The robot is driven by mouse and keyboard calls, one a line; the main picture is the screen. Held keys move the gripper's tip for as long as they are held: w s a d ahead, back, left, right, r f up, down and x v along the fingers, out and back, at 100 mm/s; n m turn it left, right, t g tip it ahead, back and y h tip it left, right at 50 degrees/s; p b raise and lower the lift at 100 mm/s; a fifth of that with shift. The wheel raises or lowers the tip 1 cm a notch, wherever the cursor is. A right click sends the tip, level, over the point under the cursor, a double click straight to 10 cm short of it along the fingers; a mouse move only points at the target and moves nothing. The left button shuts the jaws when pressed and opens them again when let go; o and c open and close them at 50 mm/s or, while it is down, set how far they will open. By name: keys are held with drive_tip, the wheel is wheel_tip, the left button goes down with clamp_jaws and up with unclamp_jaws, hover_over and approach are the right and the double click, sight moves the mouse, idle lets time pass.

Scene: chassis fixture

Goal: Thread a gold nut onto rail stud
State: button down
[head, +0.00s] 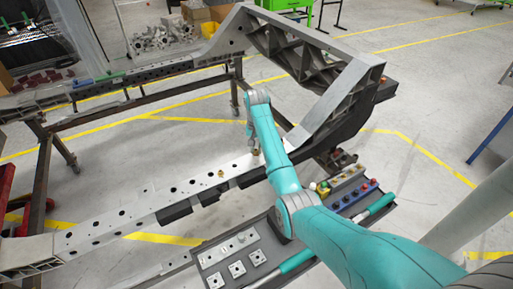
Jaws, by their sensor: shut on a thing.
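The near chassis rail (150,206) is a long grey beam with a row of dark holes, running from lower left toward the upper right. My gripper (254,151) is at the rail's top face, below my teal arm's wrist. It is small in the picture and shut on a small gold thing, which looks like a gold nut. I cannot tell whether this nut touches a stud. Another small gold piece (221,173) sits on the rail to the left of my gripper. Any stud under the gripper is hidden.
A grey tray (262,240) in front of the rail holds square plates and several coloured knobs (365,189), partly behind my arm. The raised frame arch (335,105) stands right of my gripper. A far rail (150,72) lies behind, with open floor between.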

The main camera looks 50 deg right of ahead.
drive_tip(key=m, duration=0.4)
drive_tip(key=shift+f+m, duration=0.15)
drive_tip(key=shift+m, duration=0.25)
drive_tip(key=m, duration=0.9)
drive_tip(key=shift+f, duration=0.1)
drive_tip(key=shift+m, duration=0.9)
drive_tip(key=shift+m, duration=1.4)
drive_tip(key=c, duration=1)
unclamp_jaws()
